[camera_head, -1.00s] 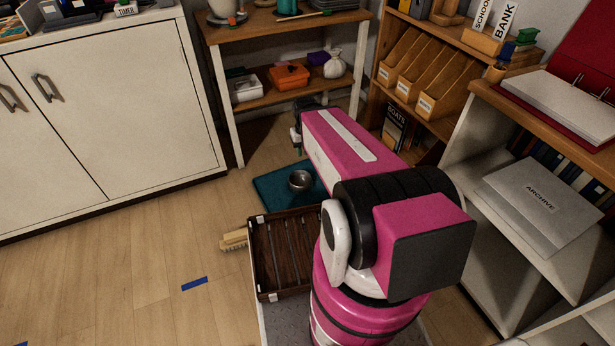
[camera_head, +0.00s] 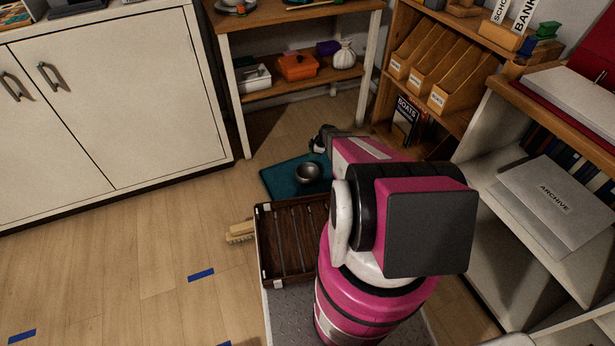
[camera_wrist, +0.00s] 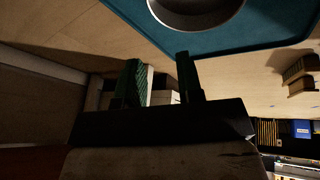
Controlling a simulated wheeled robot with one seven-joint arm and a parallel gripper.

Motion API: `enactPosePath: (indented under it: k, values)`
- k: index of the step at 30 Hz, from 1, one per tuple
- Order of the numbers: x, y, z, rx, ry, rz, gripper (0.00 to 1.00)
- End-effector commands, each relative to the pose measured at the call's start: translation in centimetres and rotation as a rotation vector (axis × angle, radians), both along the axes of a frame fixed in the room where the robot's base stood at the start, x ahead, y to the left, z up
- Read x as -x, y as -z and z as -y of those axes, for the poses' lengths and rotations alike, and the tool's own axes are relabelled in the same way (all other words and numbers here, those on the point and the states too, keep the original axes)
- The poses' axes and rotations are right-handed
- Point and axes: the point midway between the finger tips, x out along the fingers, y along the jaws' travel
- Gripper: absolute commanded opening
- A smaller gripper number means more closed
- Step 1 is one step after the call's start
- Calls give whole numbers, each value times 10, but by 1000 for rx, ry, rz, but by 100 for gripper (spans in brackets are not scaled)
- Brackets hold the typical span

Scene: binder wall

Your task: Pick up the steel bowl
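The steel bowl (camera_head: 308,174) stands upright on a teal mat (camera_head: 277,186) on the floor. In the wrist view, part of the bowl (camera_wrist: 195,14) shows at the top edge, with the mat (camera_wrist: 255,30) around it. My gripper (camera_head: 318,142) is low, just behind the bowl in the head view and partly hidden by my arm. In the wrist view my gripper (camera_wrist: 158,80) has its two fingers apart with nothing held between them. The fingertips point toward the bowl's side of the picture and do not appear to touch it.
A dark slatted wooden tray (camera_head: 288,240) sits in front of the mat, with a brush (camera_head: 241,232) at its left. A wooden shelf unit (camera_head: 300,85) stands behind, a bookcase (camera_head: 440,115) at the right, and a white cabinet (camera_head: 120,110) at the left. Floor to the left is mostly clear.

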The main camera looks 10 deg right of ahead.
Motion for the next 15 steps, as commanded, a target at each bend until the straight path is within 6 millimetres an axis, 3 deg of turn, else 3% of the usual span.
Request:
enactPosePath:
  k: [1,7,15]
  values:
    - [-8,15,4,3,-23,17,34]
    - [-15,34,6,10,-70,49,34]
    - [-24,66,-7,10,-70,48,34]
